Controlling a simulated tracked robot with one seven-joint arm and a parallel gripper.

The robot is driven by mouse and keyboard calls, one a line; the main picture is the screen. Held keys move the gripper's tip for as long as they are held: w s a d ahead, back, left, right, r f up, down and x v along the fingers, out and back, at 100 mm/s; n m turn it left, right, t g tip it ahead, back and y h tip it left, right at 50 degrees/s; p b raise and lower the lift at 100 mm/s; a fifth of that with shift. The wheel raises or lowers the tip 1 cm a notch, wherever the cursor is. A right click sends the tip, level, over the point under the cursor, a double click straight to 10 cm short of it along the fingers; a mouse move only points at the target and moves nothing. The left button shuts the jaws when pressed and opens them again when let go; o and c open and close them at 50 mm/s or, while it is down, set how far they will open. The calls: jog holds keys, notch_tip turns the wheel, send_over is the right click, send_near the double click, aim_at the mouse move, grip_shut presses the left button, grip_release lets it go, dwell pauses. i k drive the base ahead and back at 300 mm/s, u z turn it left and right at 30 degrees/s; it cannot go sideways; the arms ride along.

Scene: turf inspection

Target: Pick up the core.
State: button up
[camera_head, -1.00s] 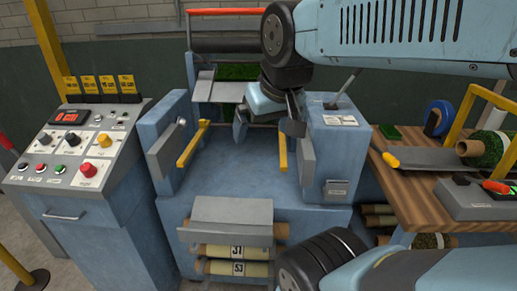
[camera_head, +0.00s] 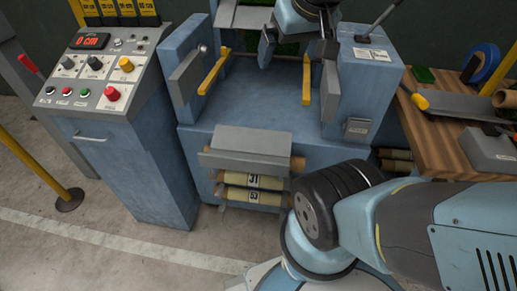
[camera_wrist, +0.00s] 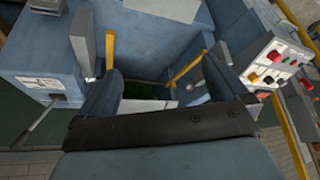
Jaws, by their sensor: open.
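Brown tubes with pale yellow labels, which look like cores, lie level on a rack low on the front of the blue machine. The upper labelled core (camera_head: 240,180) sits just under a grey metal cover, and the lower core (camera_head: 250,197) is right below it. A brown tube end (camera_head: 298,163) shows at the cover's right. My gripper (camera_head: 297,48) is open and empty, high over the machine's bed, well above and behind the cores. Its two fingers also show in the wrist view (camera_wrist: 160,85), with no core visible between them.
The blue machine (camera_head: 250,110) has yellow bars and grey plates at both sides. A control console (camera_head: 100,80) stands left, a post (camera_head: 40,165) beyond it. A wooden bench (camera_head: 450,135) with tools stands right. Floor before the rack is clear at left; my arm fills the right.

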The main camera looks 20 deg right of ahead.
aim_at(255, 196)
jog(key=u, duration=0.45)
jog(key=k, duration=1.55)
jog(key=z, duration=0.25)
